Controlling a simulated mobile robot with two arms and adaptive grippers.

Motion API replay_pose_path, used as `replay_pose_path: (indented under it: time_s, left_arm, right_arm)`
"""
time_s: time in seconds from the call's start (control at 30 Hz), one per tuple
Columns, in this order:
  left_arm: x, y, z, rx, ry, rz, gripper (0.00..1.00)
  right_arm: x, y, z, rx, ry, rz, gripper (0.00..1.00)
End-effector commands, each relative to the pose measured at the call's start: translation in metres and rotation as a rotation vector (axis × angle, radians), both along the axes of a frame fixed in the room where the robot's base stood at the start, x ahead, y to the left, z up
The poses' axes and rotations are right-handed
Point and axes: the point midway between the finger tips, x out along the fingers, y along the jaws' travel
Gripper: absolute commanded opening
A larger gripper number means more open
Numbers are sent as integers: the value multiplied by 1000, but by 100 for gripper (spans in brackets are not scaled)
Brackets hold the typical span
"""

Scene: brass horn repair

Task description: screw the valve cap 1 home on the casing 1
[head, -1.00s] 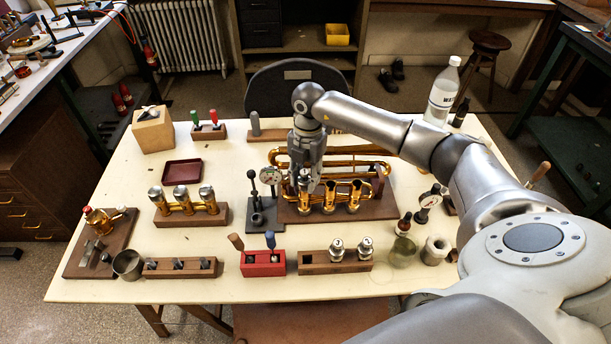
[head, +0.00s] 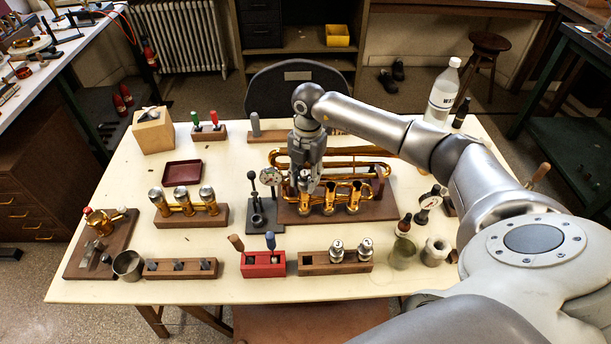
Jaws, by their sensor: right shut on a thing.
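The brass horn (head: 345,152) lies on a brown wooden board (head: 378,210) at the centre right of the table. Its upright casings stand in a row at the front. The leftmost, casing 1 (head: 304,206), is under my right gripper (head: 306,184). My right gripper points down and is shut on valve cap 1, a small silvery part at the top of that casing. The fingers largely hide the cap, and I cannot tell how its thread sits. The other two casings show open tops. My left gripper is not in view.
A dial gauge stand (head: 256,212) stands close left of the horn. A wooden block (head: 312,264) with two silvery numbered parts is in front. A red tool block (head: 263,266) and a glass jar (head: 402,254) stand nearby.

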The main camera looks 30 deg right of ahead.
Motion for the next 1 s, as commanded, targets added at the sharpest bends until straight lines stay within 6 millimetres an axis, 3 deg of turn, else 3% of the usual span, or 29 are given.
replay_pose_path:
  time_s: [0.37, 0.4, 0.6, 1.0]
  left_arm:
    - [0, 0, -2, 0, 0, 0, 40]
    - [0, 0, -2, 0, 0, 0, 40]
    - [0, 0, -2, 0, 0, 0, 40]
    - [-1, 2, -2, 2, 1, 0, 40]
  right_arm:
    - [0, 0, -4, 0, 1, 0, 10]
    - [0, 0, -4, 0, 1, 0, 33]
    - [0, 0, -3, 0, 1, 0, 57]
    - [1, -1, 4, 0, -2, 0, 57]
